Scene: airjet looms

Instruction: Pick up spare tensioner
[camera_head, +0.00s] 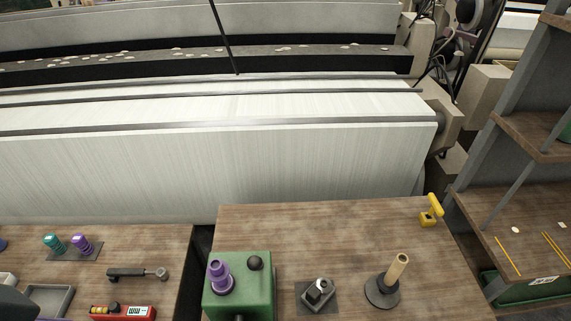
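I cannot tell for sure which object is the spare tensioner. A small metal part (319,290) with a dark gap sits on a dark square plate (303,300) on the right wooden table (330,235). Left of it, a purple knobbed part (220,277) stands upright on a green block (255,290), beside a black ball knob (255,263). A teal part (54,243) and another purple part (81,243) stand on a dark plate on the left table (130,245). Neither gripper can be made out.
A wooden peg on a round base (382,290) and a yellow tool (431,211) share the right table. The left table holds a ratchet (138,273), a red device (125,312) and a grey tray (48,299). A loom (220,160) stands behind, shelves (520,220) at right.

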